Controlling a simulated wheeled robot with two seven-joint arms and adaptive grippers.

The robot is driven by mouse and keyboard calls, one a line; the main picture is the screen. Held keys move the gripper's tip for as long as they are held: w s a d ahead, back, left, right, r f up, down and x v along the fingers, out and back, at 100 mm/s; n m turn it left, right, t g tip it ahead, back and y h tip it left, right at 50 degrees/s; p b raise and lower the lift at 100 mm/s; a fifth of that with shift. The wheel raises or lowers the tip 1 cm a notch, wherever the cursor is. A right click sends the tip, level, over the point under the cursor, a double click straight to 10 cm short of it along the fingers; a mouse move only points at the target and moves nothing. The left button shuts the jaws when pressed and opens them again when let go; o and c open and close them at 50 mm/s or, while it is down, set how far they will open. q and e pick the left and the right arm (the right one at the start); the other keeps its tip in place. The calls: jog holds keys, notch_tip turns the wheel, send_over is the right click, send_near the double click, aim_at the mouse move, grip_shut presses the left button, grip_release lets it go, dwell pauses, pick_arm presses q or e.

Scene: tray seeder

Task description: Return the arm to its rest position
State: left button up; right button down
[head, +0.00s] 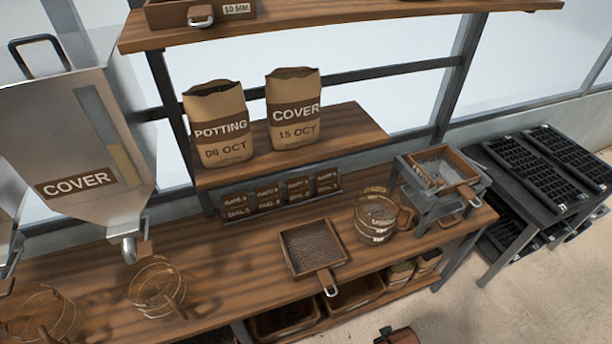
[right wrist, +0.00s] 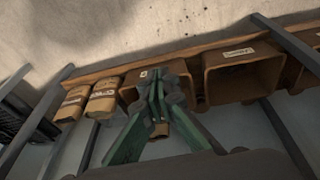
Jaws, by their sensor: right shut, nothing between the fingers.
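My right gripper (right wrist: 157,85) shows in the right wrist view with its green fingers together and nothing between them. It points toward the lower shelf of the bench, in front of a brown bin (right wrist: 180,75). I cannot tell its distance from the bin. In the head view neither gripper can be made out. A small dark brown shape at the bottom edge is cut off and unclear. My left gripper is not in view.
The wooden bench (head: 230,275) holds a square sieve (head: 313,248), wire-banded jugs (head: 377,218) and a grey stand (head: 445,200). Paper bags (head: 218,125) stand on the shelf above. A COVER hopper (head: 80,130) is at left. Black trays (head: 522,172) are at right.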

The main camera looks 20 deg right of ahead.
jog(key=s+a+f+g, duration=0.1)
jog(key=s+f, duration=0.3)
jog(key=f, duration=0.8)
jog(key=s+f, duration=0.4)
jog(key=f, duration=0.9)
jog(key=s+f+n+g, duration=0.1)
jog(key=s+f, duration=1)
jog(key=s, duration=0.4)
jog(key=shift+s+d, duration=0.1)
